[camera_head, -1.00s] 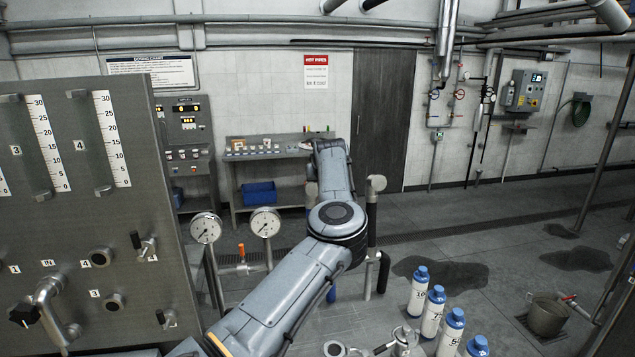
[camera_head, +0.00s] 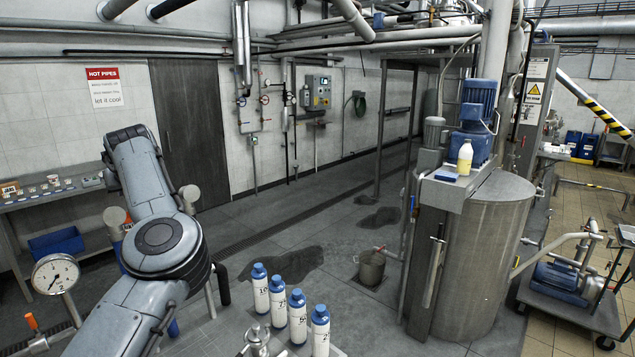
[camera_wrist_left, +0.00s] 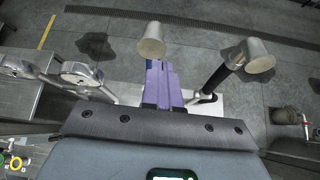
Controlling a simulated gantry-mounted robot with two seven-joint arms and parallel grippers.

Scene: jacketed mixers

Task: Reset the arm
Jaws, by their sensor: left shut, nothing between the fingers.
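My left arm (camera_head: 160,240) comes in from the lower left of the head view, bends at a round joint, and reaches up toward the back wall. Its gripper is hidden behind the arm there. In the left wrist view, the left gripper (camera_wrist_left: 160,66) shows as two purple fingers closed together, with nothing between them. Two pale capped posts show near the fingers, one just beyond the tips (camera_wrist_left: 151,45) and one to the right (camera_wrist_left: 257,55). My right gripper is in neither view.
A pressure gauge (camera_head: 55,274) stands left of the arm. Several blue-capped bottles (camera_head: 279,300) stand right of it. A bench (camera_head: 60,200) is behind at left. A steel mixer tank (camera_head: 485,255) and a bucket (camera_head: 371,268) are to the right. Open floor lies between.

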